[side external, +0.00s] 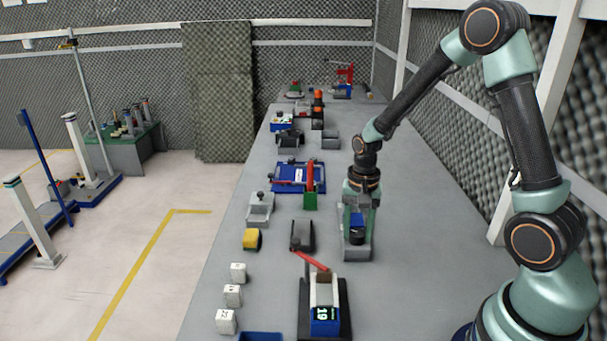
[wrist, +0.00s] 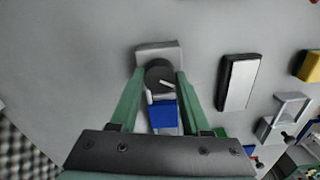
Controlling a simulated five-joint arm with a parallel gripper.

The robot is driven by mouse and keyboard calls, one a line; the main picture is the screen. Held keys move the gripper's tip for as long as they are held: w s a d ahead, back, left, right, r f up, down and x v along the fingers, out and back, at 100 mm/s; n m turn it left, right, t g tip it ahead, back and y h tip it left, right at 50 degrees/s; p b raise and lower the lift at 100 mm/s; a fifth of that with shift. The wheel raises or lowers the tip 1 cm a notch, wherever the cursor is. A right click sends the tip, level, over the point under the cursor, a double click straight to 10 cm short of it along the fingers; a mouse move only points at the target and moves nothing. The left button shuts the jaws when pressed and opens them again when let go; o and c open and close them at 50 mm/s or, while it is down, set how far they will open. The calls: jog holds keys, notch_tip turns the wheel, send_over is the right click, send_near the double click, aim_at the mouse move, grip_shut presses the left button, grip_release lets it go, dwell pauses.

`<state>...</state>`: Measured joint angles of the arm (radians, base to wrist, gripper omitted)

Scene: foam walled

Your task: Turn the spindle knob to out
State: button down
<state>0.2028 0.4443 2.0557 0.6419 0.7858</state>
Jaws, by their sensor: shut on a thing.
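The spindle knob (wrist: 157,72) is a dark round disc with a white mark, in the upper middle of the wrist view. The mark points to the right and slightly down. My gripper (wrist: 161,78) has its two green fingers on either side of the knob, shut on it. The knob sits on a grey base (wrist: 155,48). A blue block (wrist: 164,117) shows between the fingers below it. In the side view my gripper (side external: 359,210) points down over the grey base (side external: 357,252), and the knob is hard to make out there.
A dark grey holder (side external: 302,236) stands just left of the base. A device with a lit display (side external: 324,318) and a red lever (side external: 312,261) stands in front. A yellow block (side external: 251,239) and several white blocks (side external: 232,295) lie further left. The bench right of the base is clear.

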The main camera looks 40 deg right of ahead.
aim_at(357, 233)
jog(key=shift+c, duration=1.8)
grip_release()
notch_tip(357, 233, up, 12)
jog(key=shift+r, duration=0.2)
jog(key=s+a+r+n+t, duration=0.5)
jog(key=s+a+r+n, duration=0.2)
jog(key=n, duration=0.4)
jog(key=shift+s+a+r+t, duration=0.25)
jog(key=shift+s+r+t, duration=0.05)
jog(key=shift+s+r, duration=0.25)
